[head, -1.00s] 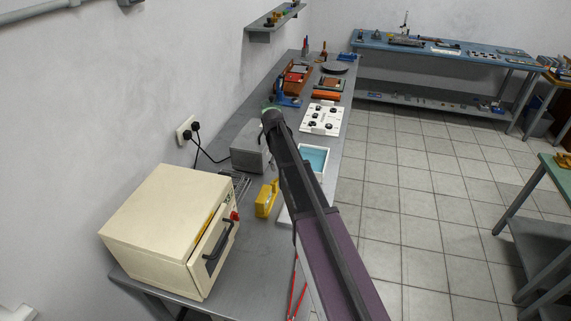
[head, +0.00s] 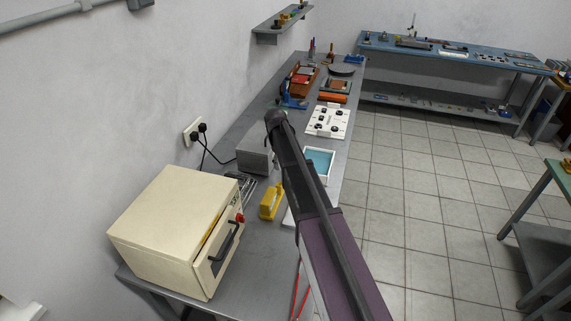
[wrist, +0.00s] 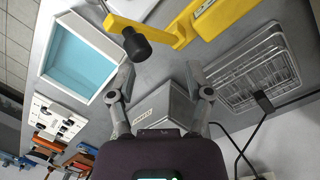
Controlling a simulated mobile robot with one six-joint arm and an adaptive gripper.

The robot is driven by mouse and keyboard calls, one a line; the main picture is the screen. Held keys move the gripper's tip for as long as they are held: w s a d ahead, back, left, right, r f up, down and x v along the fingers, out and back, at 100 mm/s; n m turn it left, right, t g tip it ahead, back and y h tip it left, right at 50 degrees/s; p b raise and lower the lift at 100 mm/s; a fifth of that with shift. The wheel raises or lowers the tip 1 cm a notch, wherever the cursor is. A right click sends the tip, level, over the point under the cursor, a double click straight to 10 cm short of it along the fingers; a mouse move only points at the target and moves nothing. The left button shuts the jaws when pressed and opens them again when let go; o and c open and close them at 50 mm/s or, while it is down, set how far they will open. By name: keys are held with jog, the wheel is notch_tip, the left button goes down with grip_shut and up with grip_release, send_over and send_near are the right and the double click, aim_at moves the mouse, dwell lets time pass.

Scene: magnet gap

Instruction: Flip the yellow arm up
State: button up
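The yellow arm (wrist: 160,30) is a bar with a black knob (wrist: 137,44) at one end, at the top of the wrist view. A thicker yellow body (wrist: 218,14) is beside it. In the head view the yellow device (head: 270,203) sits on the bench, between the cream oven and my arm. My gripper (wrist: 159,72) is open, its two fingers spread with nothing between them. The knob shows just beyond the fingertips, nearer the left finger; no contact is visible. My arm hides the gripper in the head view.
A grey box (head: 254,153), a wire rack (wrist: 250,75) and a white tray with a blue inside (head: 318,163) are close around. The cream oven (head: 165,225) stands at the near left. Black cables run to the wall socket (head: 192,132).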

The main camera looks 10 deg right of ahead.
jog(key=w+a+r+p, duration=0.5)
jog(key=a+r+p, duration=0.3)
jog(key=r+p, duration=0.1)
jog(key=shift+a+r, duration=0.3)
jog(key=shift+a, duration=0.05)
dwell(1.7)
dwell(0.4)
jog(key=s+d+f+m+b, duration=0.1)
jog(key=s+d+f+b, duration=0.1)
jog(key=s, duration=0.9)
jog(key=s+d+f+m+y+b, duration=0.1)
jog(key=s+f+b, duration=0.4)
jog(key=s, duration=0.6)
jog(key=s+d+f+m+b, duration=0.1)
jog(key=s+d+f+b, duration=0.2)
jog(key=s, duration=0.8)
jog(key=shift+s+d+f+t+b, duration=0.3)
jog(key=shift+f+t+b, duration=0.15)
jog(key=shift+f, duration=0.25)
